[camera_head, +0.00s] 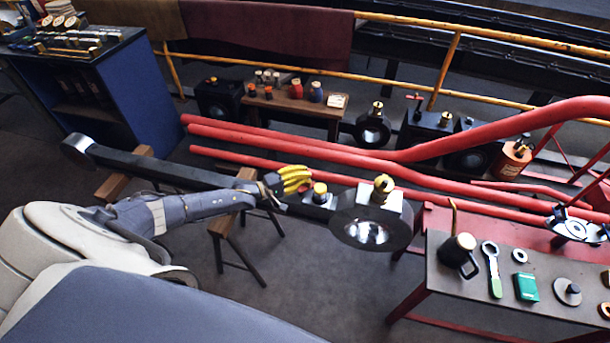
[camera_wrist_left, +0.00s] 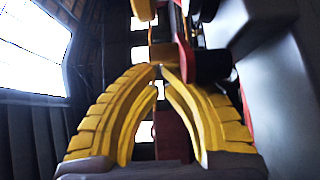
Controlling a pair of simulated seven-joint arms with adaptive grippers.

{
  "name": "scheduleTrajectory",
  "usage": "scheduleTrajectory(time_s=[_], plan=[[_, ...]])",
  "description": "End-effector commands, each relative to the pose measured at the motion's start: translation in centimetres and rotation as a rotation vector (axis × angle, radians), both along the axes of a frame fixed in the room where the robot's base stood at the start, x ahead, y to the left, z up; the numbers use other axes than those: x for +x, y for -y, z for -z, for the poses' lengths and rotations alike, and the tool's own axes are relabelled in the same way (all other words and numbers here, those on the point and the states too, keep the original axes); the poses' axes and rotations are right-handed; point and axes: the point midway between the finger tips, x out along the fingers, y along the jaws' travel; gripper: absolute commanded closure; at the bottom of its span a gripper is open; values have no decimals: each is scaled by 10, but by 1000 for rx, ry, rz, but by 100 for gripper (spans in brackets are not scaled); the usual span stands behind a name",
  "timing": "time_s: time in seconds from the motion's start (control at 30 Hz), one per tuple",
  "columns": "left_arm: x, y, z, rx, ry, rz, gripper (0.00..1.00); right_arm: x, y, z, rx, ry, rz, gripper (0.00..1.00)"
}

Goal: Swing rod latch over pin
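A long dark rod (camera_head: 165,170) lies on wooden trestles. Its large round end (camera_head: 345,222) has a bright bore and a brass fitting (camera_head: 383,185) on top. A smaller yellow-topped fitting (camera_head: 320,189) sits on the rod just left of that end. My left gripper (camera_head: 308,176), with yellow fingers, is above the rod beside this smaller fitting. In the left wrist view its fingertips (camera_wrist_left: 160,68) come together, with nothing clearly held. A dark red part with a rounded end (camera_wrist_left: 207,64) is just beyond the tips, possibly the latch. I cannot pick out the pin. My right gripper is not in view.
Red pipes (camera_head: 270,144) run behind the rod. A red-framed table (camera_head: 460,290) at the right holds a dark mug (camera_head: 457,250), a wrench (camera_head: 492,268) and a green box (camera_head: 526,287). A blue cabinet (camera_head: 130,95) stands at the left. The floor in front of the rod is clear.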

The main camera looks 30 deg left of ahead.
Motion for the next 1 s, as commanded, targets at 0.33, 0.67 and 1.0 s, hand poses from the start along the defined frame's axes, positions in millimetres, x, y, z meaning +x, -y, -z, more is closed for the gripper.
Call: scheduleTrajectory(time_s=[0.33, 0.67, 1.0], plan=[[-30, -23, 1, 2, -2, -1, 100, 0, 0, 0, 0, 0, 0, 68], [-75, -54, 1, 2, -2, 0, 100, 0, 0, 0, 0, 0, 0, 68], [-96, -69, 0, -1, -1, 0, 100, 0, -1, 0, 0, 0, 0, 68]])
